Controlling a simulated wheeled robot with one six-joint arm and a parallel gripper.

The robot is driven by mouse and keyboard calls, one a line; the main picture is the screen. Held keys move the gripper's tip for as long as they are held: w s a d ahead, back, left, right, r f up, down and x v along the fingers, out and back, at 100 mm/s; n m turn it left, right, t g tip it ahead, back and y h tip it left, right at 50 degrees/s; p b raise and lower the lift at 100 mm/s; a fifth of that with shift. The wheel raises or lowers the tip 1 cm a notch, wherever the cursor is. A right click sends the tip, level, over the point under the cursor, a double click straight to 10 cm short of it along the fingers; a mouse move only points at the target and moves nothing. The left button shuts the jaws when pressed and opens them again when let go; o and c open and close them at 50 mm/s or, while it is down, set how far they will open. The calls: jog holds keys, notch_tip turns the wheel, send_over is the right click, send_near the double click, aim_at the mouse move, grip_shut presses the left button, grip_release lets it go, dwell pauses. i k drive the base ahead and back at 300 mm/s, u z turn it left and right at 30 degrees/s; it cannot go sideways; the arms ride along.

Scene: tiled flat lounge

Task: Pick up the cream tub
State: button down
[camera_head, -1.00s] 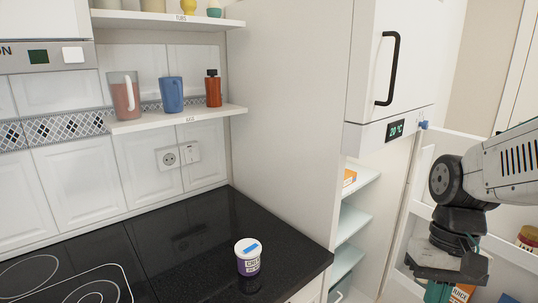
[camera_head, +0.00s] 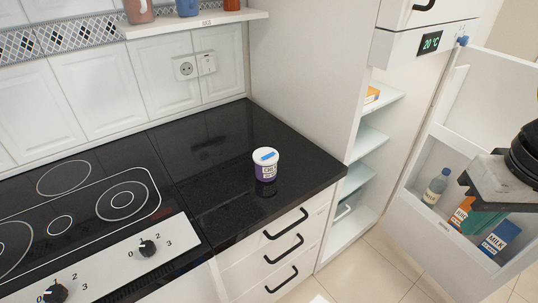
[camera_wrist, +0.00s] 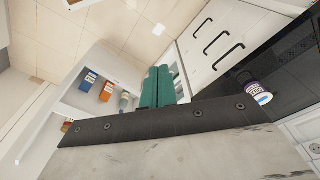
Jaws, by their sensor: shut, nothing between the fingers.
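The cream tub (camera_head: 265,166) is white above and purple below, with a blue strip on its lid. It stands upright on the black countertop (camera_head: 215,205), near the front right corner. It also shows at the right of the wrist view (camera_wrist: 258,92). My gripper (camera_head: 484,222) is at the right of the head view, in front of the open fridge door and well apart from the tub. Its green fingers (camera_wrist: 158,86) are together in the wrist view, with nothing held.
The open fridge door (camera_head: 425,225) holds a bottle (camera_head: 437,186), an orange carton (camera_head: 461,212) and a milk carton (camera_head: 499,238). A stove (camera_head: 85,205) lies left of the tub. A shelf (camera_head: 200,22) hangs above. The counter around the tub is clear.

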aim_at(266, 159)
jog(key=z, duration=1.95)
jog(key=k, duration=1.35)
jog(key=u, duration=2.05)
jog(key=i, duration=0.45)
jog(key=u, duration=0.15)
